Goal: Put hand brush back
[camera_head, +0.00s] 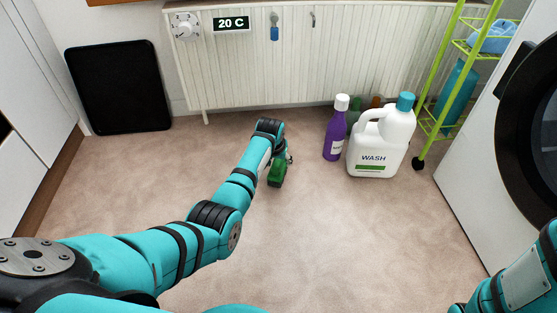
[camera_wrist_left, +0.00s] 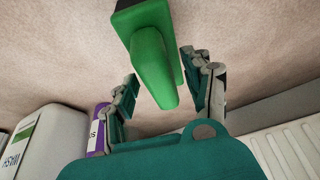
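The green hand brush (camera_head: 277,174) is low over or on the carpet in front of the radiator; I cannot tell whether it touches the floor. In the left wrist view, its rounded green handle (camera_wrist_left: 152,60) points between the fingers of my left gripper (camera_wrist_left: 163,90). A gap shows on each side of the handle, so the fingers are open around it. In the head view, my left gripper (camera_head: 281,158) is partly hidden behind its own wrist. My right arm shows at the lower right, but its gripper is out of view.
A white radiator (camera_head: 230,70) carries a dial, a "20 C" display, a small hanging blue item (camera_head: 274,28) and a bare hook (camera_head: 313,19). A purple bottle (camera_head: 335,132) and a white WASH jug (camera_head: 379,145) stand right of the brush. A green rack and washer are farther right.

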